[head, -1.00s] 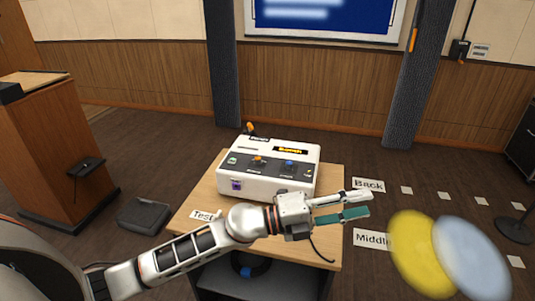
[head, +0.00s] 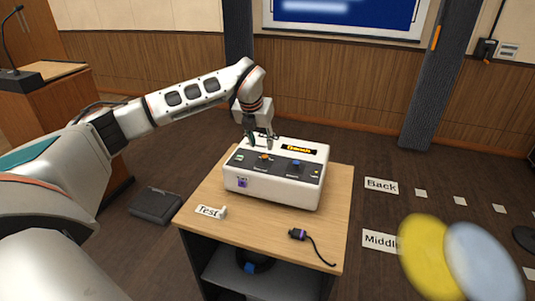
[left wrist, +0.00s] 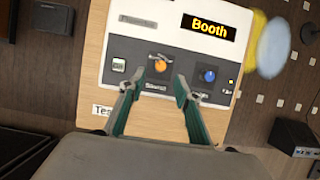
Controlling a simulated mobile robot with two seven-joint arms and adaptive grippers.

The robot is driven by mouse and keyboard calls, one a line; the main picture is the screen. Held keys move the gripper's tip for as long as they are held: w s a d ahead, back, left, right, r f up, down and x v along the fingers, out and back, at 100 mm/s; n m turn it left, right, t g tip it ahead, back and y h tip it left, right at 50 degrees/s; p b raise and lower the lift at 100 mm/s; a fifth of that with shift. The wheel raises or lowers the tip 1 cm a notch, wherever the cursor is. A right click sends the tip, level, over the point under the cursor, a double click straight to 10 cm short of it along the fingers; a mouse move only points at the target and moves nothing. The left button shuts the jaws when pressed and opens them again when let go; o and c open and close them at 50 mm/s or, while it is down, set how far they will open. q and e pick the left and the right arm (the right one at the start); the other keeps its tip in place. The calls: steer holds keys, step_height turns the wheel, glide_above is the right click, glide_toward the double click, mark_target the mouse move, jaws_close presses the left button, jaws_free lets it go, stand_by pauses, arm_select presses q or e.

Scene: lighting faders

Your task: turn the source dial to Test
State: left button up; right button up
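A white control box (head: 270,188) stands on the wooden desk. Its dark front strip carries an orange dial (head: 265,157) and a blue dial (head: 296,163). In the left wrist view the orange dial (left wrist: 161,65) has a label under it that seems to read "Source", and the display (left wrist: 208,27) reads "Booth". My left gripper (head: 259,144) points down over the box's back left part. In the left wrist view its two green-grey fingers (left wrist: 160,88) are open and empty, with the orange dial ahead between the tips. Contact cannot be told. My right gripper is not in view.
A "Test" card (head: 208,211) lies on the desk (head: 255,223) at front left, with a small white piece beside it. Blurred yellow (head: 425,258) and pale blue discs hang at lower right.

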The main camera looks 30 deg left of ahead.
mark_target(265, 156)
arm_select(q)
steer(key=x, duration=0.7)
steer(key=shift+d+f+p, duration=0.1)
steer(key=shift+f+p, duration=0.2)
steer(key=shift+p, duration=0.05)
steer(key=shift+c, duration=0.5)
jaws_close()
